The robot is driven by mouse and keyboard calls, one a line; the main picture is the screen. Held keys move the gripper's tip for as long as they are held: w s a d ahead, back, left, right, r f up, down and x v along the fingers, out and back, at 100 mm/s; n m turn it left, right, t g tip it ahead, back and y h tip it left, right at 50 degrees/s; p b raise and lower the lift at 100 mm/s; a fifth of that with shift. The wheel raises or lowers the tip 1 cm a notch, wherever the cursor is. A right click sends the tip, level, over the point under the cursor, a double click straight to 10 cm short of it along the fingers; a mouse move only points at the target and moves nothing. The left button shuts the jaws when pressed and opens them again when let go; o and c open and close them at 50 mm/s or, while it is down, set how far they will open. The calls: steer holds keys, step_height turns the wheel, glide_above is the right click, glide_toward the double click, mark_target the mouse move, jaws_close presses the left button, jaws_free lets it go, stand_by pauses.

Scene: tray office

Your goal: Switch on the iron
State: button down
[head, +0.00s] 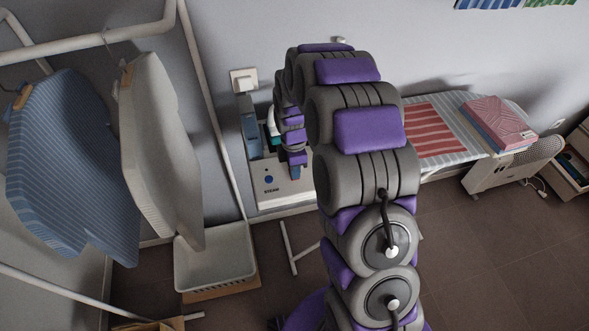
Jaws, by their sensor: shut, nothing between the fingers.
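The iron's white steam station (275,198) stands beside the wall at the left end of the ironing board. Its front carries a round blue button (268,179) above small dark lettering. A teal and white part, seemingly the iron (273,130), shows behind it, partly hidden by my arm. A blue part (251,133) stands at the station's left. My gripper (295,172) points down over the right part of the station, to the right of the blue button. It is shut and empty. I cannot tell whether it touches the station.
The ironing board (462,148) holds a red striped cloth (435,130) and a folded pink pile (497,120). A white heater (512,166) stands at the right. Blue (70,165) and white (155,150) shirts hang left, near a white basket (214,262). Floor at lower right is clear.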

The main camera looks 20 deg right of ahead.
steer(key=shift+w, duration=0.1)
steer(key=shift+w+r+p, duration=0.2)
steer(key=shift+w+p, duration=0.2)
steer(key=shift+w, duration=0.3)
steer(key=shift+r, duration=0.1)
